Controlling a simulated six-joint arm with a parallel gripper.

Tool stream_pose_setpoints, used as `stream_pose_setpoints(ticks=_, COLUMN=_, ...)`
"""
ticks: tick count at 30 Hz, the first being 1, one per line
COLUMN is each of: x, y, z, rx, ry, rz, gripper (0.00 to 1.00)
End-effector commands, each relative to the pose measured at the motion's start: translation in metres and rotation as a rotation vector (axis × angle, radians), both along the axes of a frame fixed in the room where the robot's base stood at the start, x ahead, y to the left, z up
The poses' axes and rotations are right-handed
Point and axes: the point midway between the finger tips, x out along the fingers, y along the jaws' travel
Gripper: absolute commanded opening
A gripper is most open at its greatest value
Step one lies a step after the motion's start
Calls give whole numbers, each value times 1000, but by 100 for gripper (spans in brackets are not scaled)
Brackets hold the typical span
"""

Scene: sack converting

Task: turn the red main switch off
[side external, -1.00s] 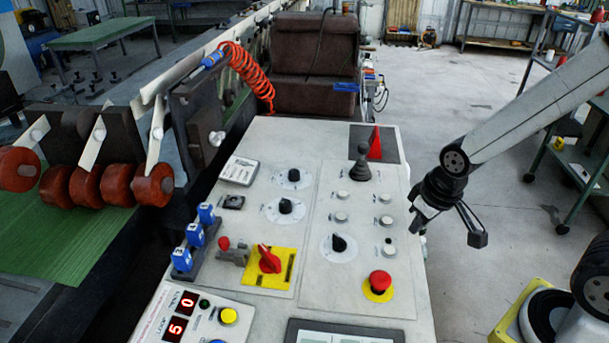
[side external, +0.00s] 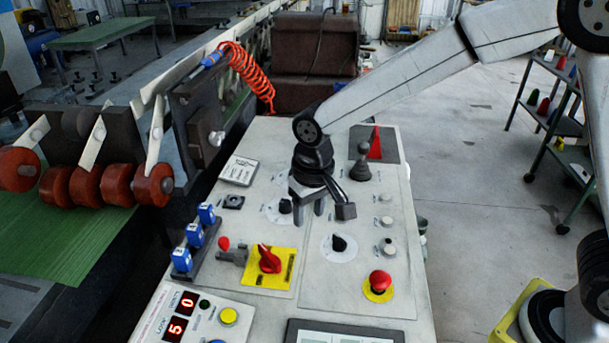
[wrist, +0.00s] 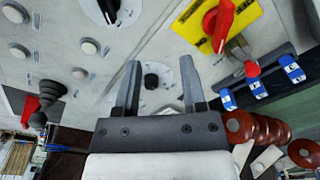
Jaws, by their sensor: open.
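The red main switch (side external: 269,259) is a rotary handle on a yellow plate (side external: 258,282) at the front left of the grey control panel. In the wrist view the red switch (wrist: 217,22) shows at the upper right, on its yellow plate. My gripper (side external: 307,218) is above the middle of the panel, behind and to the right of the switch and apart from it. In the wrist view my gripper (wrist: 160,78) has its two fingers spread, with nothing held. A black knob (wrist: 151,81) on a white dial shows between and beyond the fingers.
A red mushroom button (side external: 380,281) sits right of the switch, and another black knob (side external: 339,243) between them and my gripper. A black joystick (side external: 361,162) stands at the back.

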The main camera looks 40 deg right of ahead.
Motion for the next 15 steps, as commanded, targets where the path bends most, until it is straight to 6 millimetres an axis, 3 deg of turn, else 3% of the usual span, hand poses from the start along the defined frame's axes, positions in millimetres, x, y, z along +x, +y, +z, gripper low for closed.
stream_pose_setpoints(ticks=3, x=9, y=35, z=2, rx=-7, ry=25, rz=6, gripper=53)
stream_pose_setpoints(ticks=7, x=13, y=63, z=4, rx=-16, ry=46, rz=3, gripper=53)
stream_pose_setpoints(ticks=15, x=15, y=82, z=6, rx=-24, ry=60, rz=0, gripper=53)
